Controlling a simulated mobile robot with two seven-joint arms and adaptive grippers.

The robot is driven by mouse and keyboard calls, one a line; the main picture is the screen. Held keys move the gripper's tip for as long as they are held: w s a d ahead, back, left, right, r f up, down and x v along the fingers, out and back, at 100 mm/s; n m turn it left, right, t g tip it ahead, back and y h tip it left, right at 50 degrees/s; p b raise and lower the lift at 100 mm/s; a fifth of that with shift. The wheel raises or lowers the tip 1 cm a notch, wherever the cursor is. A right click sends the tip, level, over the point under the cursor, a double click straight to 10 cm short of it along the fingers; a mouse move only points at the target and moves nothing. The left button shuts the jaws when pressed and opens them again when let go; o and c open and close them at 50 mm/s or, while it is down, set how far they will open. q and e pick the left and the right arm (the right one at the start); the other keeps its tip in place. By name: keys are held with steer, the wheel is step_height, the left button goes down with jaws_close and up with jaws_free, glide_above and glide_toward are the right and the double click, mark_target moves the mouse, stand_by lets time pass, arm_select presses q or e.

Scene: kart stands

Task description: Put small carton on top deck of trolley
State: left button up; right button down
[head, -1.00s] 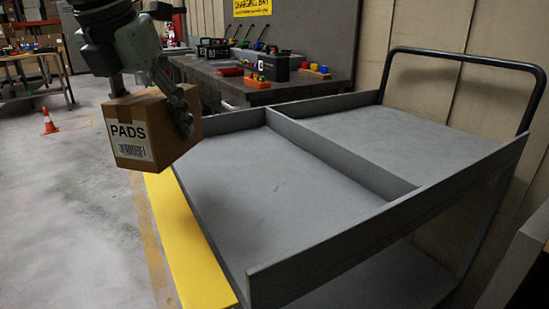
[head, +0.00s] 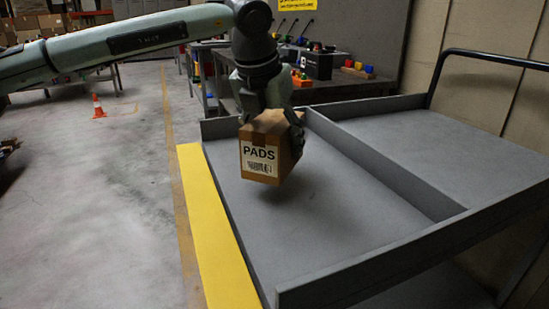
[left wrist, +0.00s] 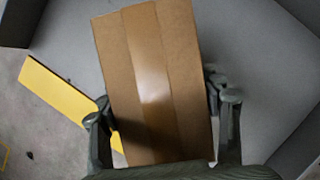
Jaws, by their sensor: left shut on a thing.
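The small carton (head: 268,150) is brown, with a white label reading PADS and a barcode. My left gripper (head: 270,118) is shut on it from above and holds it over the near-left section of the trolley's grey top deck (head: 330,215). A dark shadow lies on the deck under the carton, which looks slightly above it. In the left wrist view the taped top of the carton (left wrist: 153,80) sits between the two fingers of the gripper (left wrist: 165,120). The right gripper is not in view.
The deck has a raised rim and a divider (head: 385,165); both sections are otherwise empty. A yellow strip (head: 215,235) runs along its left edge. A workbench (head: 340,88) with tools and bins stands behind. An orange cone (head: 99,106) stands on the floor at left.

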mark_target(267, 126)
arm_select(q)
steer(key=shift+f, duration=2)
steer(key=o, duration=1.6)
steer(key=v, duration=1.2)
steer(key=shift+s, duration=0.1)
